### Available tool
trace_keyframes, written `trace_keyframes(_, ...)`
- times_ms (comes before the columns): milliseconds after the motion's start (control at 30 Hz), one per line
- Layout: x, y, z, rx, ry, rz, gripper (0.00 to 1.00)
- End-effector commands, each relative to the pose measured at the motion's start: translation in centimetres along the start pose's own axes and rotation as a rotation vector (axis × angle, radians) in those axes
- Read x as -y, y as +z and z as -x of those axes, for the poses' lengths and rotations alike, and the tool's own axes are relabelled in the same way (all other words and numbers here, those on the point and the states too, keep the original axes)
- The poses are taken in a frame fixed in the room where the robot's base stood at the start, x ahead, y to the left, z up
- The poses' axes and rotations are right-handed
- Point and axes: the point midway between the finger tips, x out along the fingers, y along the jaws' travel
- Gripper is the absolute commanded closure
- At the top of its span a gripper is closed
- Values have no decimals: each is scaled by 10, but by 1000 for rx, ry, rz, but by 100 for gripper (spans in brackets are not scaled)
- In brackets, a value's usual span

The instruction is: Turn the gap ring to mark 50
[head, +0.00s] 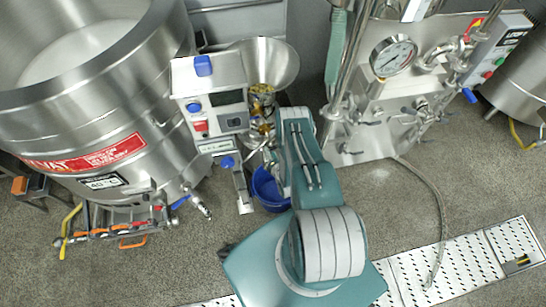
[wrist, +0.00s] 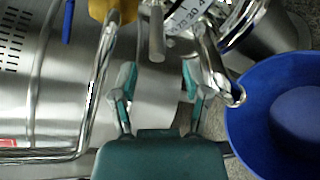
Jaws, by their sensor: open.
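The gap ring (wrist: 187,14) shows only in part at the top of the wrist view, as a pale curved band with dark numbers. The numbers are too blurred to read surely, and I cannot tell which one is set. A short grey rod (wrist: 157,36) points down from beside the band. My gripper (wrist: 158,80) is open and empty, its two teal-backed fingers apart on either side below the rod's end. I cannot tell whether either finger touches anything. In the head view, my arm hides the gripper, and the mill's hopper (head: 271,60) stands above brass-coloured parts.
A blue bucket (wrist: 245,125) stands close right of my gripper. A bent metal pipe (wrist: 95,95) runs along its left. The mill's control box (head: 212,95) and a large steel vat (head: 95,110) are left of my arm.

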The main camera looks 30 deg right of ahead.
Motion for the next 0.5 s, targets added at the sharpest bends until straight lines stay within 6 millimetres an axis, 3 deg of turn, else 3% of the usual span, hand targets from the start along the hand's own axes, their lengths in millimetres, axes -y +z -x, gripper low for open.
trace_keyframes(200,1,0,26,1,0,0,40)
trace_keyframes(500,0,0,29,1,1,0,40)
